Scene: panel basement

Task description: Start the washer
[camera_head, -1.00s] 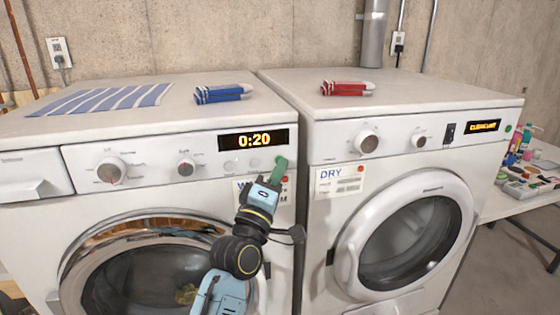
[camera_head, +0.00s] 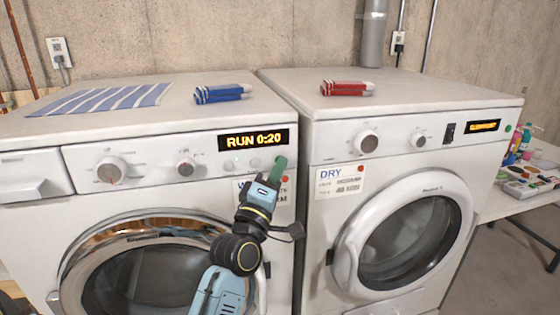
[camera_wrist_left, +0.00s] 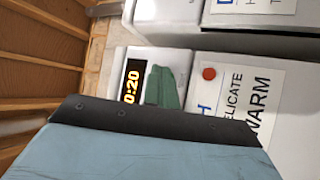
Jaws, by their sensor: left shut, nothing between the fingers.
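The washer (camera_head: 215,170) is the white front-loader on the left. Its display (camera_head: 253,139) reads "RUN 0:20" in orange. Its round door (camera_head: 150,275) is shut, with a dark glass. Two dials sit left of the display, and small buttons (camera_head: 255,162) sit below it. My left gripper (camera_head: 279,163) is shut and empty, its green fingertips at the panel just below the display's right end. In the left wrist view the green fingers (camera_wrist_left: 160,87) hide part of the panel beside the display (camera_wrist_left: 131,82). I cannot tell if the fingertips touch a button. My right gripper is not in view.
A white dryer (camera_head: 400,175) with a "DRY" label stands close on the right. A striped cloth (camera_head: 100,99) and a blue folded item (camera_head: 222,93) lie on the washer; a red one (camera_head: 347,88) lies on the dryer. A side table (camera_head: 530,185) with clutter stands at far right.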

